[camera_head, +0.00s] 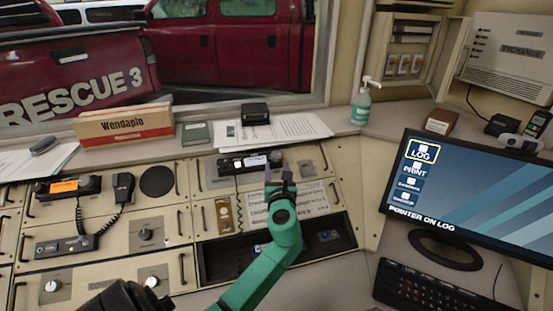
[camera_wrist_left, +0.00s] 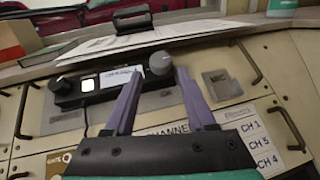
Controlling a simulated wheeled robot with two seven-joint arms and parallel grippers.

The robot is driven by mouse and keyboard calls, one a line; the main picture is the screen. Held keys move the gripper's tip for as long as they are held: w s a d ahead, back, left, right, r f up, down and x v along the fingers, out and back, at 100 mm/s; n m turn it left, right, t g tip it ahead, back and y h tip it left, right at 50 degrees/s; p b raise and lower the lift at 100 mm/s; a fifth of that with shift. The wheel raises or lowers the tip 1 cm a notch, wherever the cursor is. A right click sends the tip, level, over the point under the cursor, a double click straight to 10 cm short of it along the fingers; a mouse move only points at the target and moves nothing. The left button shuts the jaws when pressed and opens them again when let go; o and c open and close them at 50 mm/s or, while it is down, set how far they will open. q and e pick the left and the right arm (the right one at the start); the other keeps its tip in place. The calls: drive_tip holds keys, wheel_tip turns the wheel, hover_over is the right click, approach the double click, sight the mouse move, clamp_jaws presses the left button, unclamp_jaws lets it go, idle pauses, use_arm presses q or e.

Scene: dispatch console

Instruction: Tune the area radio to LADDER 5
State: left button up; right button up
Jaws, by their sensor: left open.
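A black radio (camera_head: 246,163) with a pale lit display is set in the upper middle console panel. The left wrist view shows its display (camera_wrist_left: 119,76), a lit white button (camera_wrist_left: 88,85), a dark knob on the left (camera_wrist_left: 63,85) and a larger grey knob (camera_wrist_left: 160,63) on the right. My left gripper (camera_head: 279,178) is open at the radio's right end. In the left wrist view its two fingertips (camera_wrist_left: 158,76) straddle the grey knob's line, just short of it; contact is not visible. The display text is too small to read. My right gripper is not in view.
A channel card (camera_head: 290,203) lies on the panel below. Another radio with an orange display (camera_head: 65,187) and a handset (camera_head: 122,190) is at left. A monitor (camera_head: 480,200) and keyboard (camera_head: 430,290) stand at right. Papers (camera_head: 275,130) lie on the ledge behind.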

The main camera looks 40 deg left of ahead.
sight(276, 158)
use_arm(q)
drive_tip(key=x, duration=0.4)
drive_tip(key=shift+f, duration=0.1)
drive_tip(key=shift+w+a, duration=0.25)
clamp_jaws()
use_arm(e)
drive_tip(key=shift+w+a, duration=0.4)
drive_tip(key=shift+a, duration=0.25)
use_arm(q)
drive_tip(key=shift+w, duration=0.1)
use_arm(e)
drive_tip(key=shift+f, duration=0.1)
